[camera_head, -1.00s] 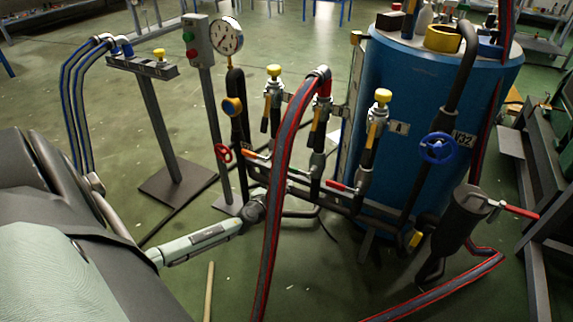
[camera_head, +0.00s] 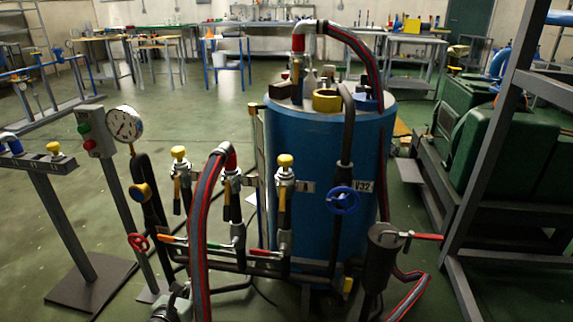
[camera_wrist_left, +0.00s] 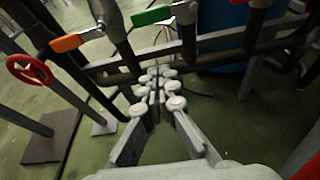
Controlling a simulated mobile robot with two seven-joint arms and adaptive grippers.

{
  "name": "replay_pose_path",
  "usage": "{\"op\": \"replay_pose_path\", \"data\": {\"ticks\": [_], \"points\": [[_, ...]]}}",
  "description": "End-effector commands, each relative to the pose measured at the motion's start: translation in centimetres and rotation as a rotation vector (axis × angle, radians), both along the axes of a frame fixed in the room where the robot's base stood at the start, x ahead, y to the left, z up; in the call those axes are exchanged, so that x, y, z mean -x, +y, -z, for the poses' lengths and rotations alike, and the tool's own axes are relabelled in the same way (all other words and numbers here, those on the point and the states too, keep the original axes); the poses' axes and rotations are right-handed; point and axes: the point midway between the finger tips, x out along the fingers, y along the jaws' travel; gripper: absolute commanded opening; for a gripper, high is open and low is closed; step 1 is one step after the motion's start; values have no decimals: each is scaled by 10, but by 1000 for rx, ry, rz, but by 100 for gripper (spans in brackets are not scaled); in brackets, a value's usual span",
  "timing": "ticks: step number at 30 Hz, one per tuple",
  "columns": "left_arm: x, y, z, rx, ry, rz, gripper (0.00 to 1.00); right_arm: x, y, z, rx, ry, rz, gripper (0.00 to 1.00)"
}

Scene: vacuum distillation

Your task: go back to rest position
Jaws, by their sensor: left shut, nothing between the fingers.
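My left gripper (camera_wrist_left: 156,80) is shut and empty in the left wrist view, its fingers together in front of the dark pipework. A pale part of it shows at the bottom edge of the head view, low beside the pipe manifold (camera_head: 230,268). Its fingertips look close to the lower pipes in the wrist view; I cannot tell whether they touch. An orange lever (camera_wrist_left: 78,38) and a green lever (camera_wrist_left: 152,15) are beyond and above the fingers. A red handwheel (camera_wrist_left: 30,68) is to their left. My right gripper is not in view.
A blue tank (camera_head: 325,180) stands behind the manifold. A striped hose (camera_head: 203,230) hangs in front. A gauge post (camera_head: 125,124) and a button post (camera_head: 100,145) stand left. Green machinery (camera_head: 490,150) fills the right. Open floor (camera_head: 185,110) lies behind left.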

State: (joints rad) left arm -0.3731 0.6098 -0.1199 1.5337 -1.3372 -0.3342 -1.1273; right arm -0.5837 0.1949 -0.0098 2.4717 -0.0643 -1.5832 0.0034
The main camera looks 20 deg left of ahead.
Motion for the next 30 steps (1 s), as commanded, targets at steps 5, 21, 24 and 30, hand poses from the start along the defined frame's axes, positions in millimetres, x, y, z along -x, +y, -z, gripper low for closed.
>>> {"op": "replay_pose_path", "data": {"ticks": [5,21,24,30], "points": [[3,-3,-6,103,-34,-73,0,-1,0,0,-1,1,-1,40],[157,-153,12,1831,-339,-1830,0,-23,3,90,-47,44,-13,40],[169,-176,11,1888,-324,-1970,0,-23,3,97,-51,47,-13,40],[174,-185,10,1909,-316,-2030,0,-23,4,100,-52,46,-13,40]]}}
